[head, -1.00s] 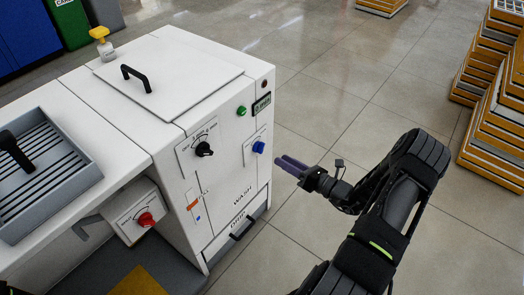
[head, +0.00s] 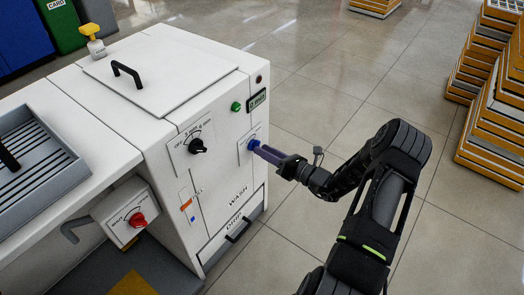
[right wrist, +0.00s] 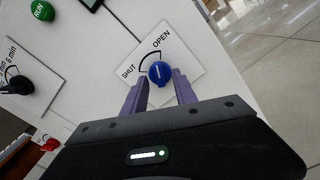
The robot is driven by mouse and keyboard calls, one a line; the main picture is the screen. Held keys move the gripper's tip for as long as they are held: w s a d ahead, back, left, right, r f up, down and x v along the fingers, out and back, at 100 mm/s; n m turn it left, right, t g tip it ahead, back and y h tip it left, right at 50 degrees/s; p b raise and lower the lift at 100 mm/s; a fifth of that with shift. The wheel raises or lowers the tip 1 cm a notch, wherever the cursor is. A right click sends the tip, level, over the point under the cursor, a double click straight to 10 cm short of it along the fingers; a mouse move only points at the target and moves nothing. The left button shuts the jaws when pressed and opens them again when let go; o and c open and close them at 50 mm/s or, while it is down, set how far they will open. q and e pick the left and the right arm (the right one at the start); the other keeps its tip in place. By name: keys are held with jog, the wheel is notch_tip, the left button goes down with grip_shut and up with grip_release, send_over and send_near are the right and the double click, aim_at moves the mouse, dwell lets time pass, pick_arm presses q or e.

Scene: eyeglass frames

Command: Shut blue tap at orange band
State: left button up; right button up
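The blue tap (head: 253,144) is on a white plate on the front of the white wash machine. In the right wrist view the blue knob (right wrist: 160,74) sits below an arc between the words SHUT and OPEN; I cannot tell its exact setting. My right gripper (head: 258,151) is at the tap. Its purple fingers (right wrist: 161,82) are apart, one on each side of the knob; contact is unclear. The orange band (head: 187,204) is on a narrow gauge low on the front, with a small blue mark (head: 193,219) below it. My left gripper is not in view.
A black dial (head: 198,146), a green RUN button (head: 236,106) and a display (head: 257,98) are on the same front. A red dial (head: 137,220) is on a box at left. The DRIP drawer handle (head: 238,232) sticks out below.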

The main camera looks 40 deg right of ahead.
jog(key=shift+x, duration=0.8)
grip_shut()
